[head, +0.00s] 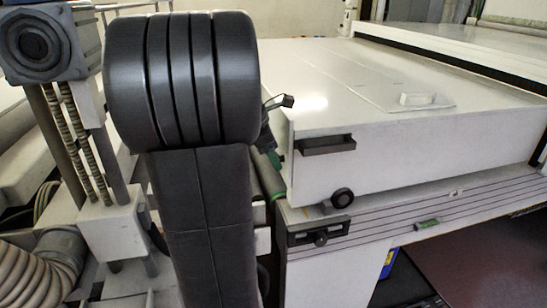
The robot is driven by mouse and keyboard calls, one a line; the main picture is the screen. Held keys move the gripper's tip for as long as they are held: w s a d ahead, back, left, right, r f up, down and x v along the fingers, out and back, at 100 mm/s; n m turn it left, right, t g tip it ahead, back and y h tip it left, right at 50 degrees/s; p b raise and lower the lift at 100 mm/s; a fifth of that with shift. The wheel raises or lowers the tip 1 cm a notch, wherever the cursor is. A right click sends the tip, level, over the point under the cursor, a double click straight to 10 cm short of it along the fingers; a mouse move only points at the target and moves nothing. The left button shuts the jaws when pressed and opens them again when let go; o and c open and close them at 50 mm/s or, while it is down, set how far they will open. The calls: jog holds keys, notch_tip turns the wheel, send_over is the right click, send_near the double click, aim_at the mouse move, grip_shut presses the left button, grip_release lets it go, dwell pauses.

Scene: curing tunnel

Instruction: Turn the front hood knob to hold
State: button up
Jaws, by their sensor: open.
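The front hood (400,160) is a closed-looking pale box cover at the right. A round black knob (342,198) sits low on its front face; its setting is too small to read. Below it, a dark plate (304,232) with a small dark knob (320,238) is on the frame; I cannot tell its setting either. My gripper (280,102) seems to show only in part, as small dark pieces past the right edge of my large black arm link. It is open, apart from both knobs, up and left of them. The rest is hidden behind my arm.
A black recessed handle (327,145) is on the hood front. A small white piece (417,99) is on the hood top. A grooved rail (450,203) with a green part (428,224) runs below. Ribbed hoses (35,270) and a post mechanism (40,45) stand left.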

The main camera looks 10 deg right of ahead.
jog(key=shift+d+f, duration=0.25)
jog(key=shift+f, duration=0.35)
jog(key=c, duration=1)
